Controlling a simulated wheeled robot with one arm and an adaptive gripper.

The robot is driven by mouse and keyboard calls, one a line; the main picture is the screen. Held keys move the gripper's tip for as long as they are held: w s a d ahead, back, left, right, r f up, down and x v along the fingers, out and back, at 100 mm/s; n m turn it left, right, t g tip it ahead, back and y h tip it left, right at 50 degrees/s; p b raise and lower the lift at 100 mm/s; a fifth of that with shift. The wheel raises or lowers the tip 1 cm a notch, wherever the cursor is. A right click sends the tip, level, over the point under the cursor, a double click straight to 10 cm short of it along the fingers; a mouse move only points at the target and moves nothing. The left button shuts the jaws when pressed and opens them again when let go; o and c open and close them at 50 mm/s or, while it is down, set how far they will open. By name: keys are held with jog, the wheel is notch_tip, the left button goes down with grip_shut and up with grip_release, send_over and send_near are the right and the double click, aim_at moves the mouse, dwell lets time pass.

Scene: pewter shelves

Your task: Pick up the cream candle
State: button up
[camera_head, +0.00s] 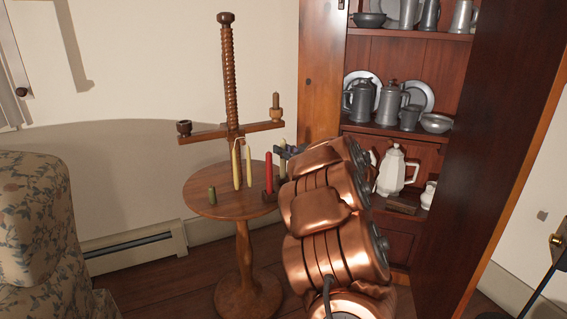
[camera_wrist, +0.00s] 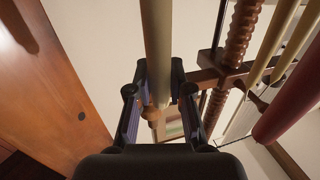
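A cream candle (camera_wrist: 156,40) stands between the two fingers of my gripper (camera_wrist: 159,85) in the wrist view. The fingers are apart, one on each side of it, with narrow gaps that make firm contact hard to see. A rounded wooden piece (camera_wrist: 153,114) shows beyond the candle's far end. In the head view, my gripper (camera_head: 291,151) is at the right side of the round table, and the same cream candle (camera_head: 282,167) shows partly behind it. My copper arm hides part of that area.
Two other cream candles (camera_head: 237,167) and a red candle (camera_head: 268,173) are close on the left. A tall wooden candle stand (camera_head: 230,85) rises from the round table (camera_head: 205,185). Pewter shelves (camera_head: 385,128) stand at right.

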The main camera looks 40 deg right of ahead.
grip_shut()
